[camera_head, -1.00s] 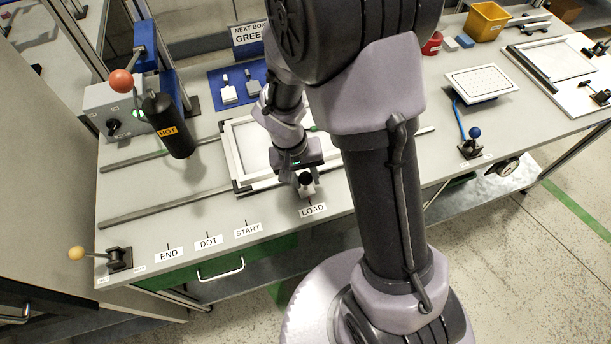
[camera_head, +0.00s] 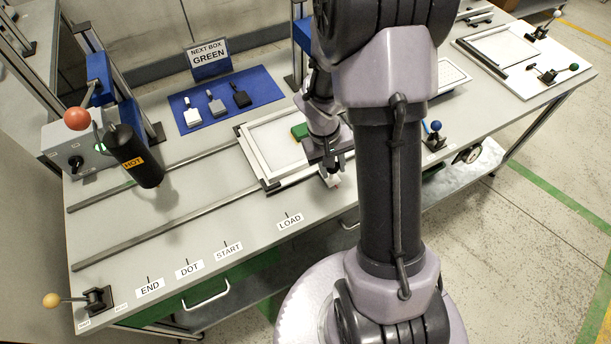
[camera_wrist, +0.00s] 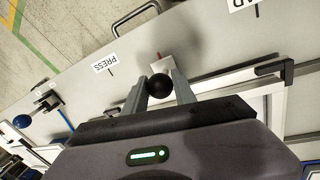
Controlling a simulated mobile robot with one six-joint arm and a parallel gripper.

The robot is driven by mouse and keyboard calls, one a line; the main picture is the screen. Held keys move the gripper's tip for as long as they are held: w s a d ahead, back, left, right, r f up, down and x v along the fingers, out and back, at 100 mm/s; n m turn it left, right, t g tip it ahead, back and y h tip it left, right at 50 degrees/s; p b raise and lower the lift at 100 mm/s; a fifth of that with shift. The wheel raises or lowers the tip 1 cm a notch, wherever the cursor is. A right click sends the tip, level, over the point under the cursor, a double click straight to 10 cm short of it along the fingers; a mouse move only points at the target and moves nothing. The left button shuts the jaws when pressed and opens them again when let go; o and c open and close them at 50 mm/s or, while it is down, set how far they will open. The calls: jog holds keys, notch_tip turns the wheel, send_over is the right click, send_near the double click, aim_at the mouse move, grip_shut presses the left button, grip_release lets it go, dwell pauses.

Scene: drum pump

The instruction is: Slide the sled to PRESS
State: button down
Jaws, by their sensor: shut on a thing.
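My gripper (camera_head: 330,170) is at the sled's front edge; in the wrist view my gripper (camera_wrist: 160,92) is shut on the sled's black ball knob (camera_wrist: 159,85). Beyond the knob is a white tab (camera_wrist: 166,66) with a red pointer. The PRESS label (camera_wrist: 105,63) lies left of the pointer in the wrist view, with a gap between them. My arm hides the sled's right side in the head view.
The rails (camera_head: 165,225) are bare to the left, past START, DOT and END labels. A black HOT cylinder (camera_head: 137,160) stands over the left part. A blue mat (camera_head: 225,100) holds several small blocks. A blue-knob lever (camera_head: 436,135) stands right of my arm.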

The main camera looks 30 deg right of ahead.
jog(key=d+p, duration=0.2)
jog(key=d, duration=1)
jog(key=shift+w+r, duration=0.1)
jog(key=c, duration=1.2)
grip_release()
jog(key=shift+d, duration=0.1)
jog(key=shift+o, duration=0.8)
jog(key=shift+d, duration=0.15)
jog(key=a+r+p, duration=0.1)
jog(key=r+p, duration=0.1)
jog(key=r, duration=0.6)
jog(key=a+r+p, duration=0.2)
jog(key=r+p, duration=0.1)
jog(key=r, duration=0.6)
jog(key=shift+w+a, duration=0.25)
